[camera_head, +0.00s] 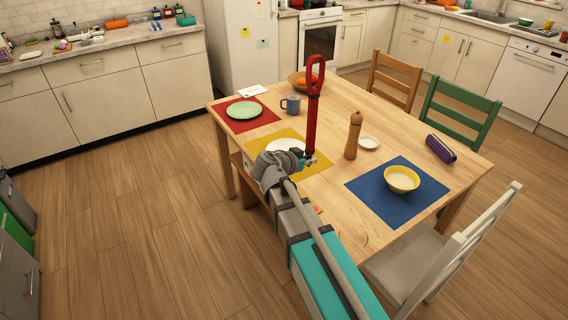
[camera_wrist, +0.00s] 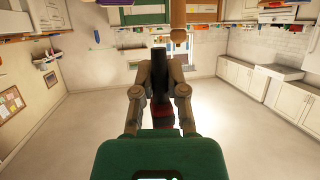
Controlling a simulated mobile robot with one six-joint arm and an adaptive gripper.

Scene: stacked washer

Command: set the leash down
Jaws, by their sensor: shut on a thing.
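A red leash (camera_head: 311,125) with a loop at its top stands upright over the wooden table (camera_head: 328,184) in the head view. My gripper (camera_head: 308,160) is at its lower end, above the table near the yellow placemat (camera_head: 290,139). In the wrist view my gripper (camera_wrist: 160,66) has its fingers closed around a dark and red piece, the leash (camera_wrist: 161,112). The hold itself is small in the head view. I cannot tell whether any of the leash touches the table.
A white plate (camera_head: 286,146) lies by my gripper. A green plate (camera_head: 244,110) is at left. Bare wood shows between the yellow and blue mats.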

